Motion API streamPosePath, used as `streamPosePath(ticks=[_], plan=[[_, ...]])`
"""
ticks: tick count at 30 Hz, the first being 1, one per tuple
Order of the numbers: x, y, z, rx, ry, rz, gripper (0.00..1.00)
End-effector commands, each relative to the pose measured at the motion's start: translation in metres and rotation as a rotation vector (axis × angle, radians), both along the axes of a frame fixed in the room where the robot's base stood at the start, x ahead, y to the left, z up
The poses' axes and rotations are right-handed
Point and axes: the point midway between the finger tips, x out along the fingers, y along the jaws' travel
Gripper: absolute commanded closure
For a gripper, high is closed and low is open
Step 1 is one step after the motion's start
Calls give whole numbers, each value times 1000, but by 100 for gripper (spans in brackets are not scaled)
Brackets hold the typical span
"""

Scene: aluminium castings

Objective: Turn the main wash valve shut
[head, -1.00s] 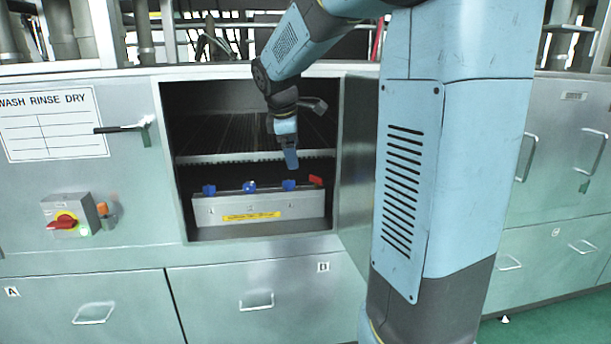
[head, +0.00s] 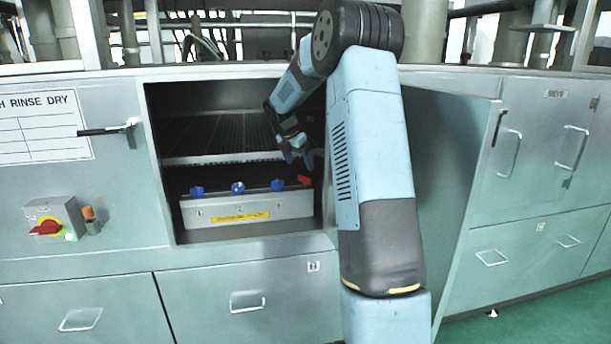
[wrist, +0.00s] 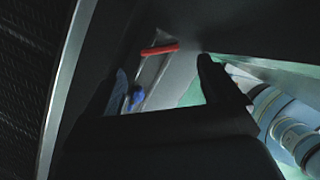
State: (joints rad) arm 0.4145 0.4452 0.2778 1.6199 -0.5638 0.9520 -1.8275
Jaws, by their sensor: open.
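A grey valve box (head: 240,206) with a yellow label stands in the open washer bay. Several handles line its top: blue ones, such as the rightmost blue handle (head: 278,185), and a red handle (head: 304,180) at the right end. Which is the main wash valve cannot be read. My gripper (head: 299,157) is open and empty, pointing down, a little above the red handle and apart from it. In the wrist view, the red handle (wrist: 159,49) lies crosswise beyond the gap between my fingertips (wrist: 160,82). A blue handle (wrist: 137,97) shows near the left finger.
The bay's metal frame surrounds the opening, with a dark rack (head: 220,135) behind the valve box. An open door (head: 430,200) stands at the right. A red rotary switch (head: 46,228) and a black lever (head: 105,130) are on the left panel.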

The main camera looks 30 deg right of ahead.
Motion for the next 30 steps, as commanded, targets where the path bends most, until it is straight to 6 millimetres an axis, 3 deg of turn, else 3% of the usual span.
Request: streamPosePath(ticks=[15, 26, 30], plan=[[9, -21, -58, 1, 0, -2, 11], [10, -22, -64, 1, -2, 0, 11], [10, -22, -64, 1, -2, 1, 21]])
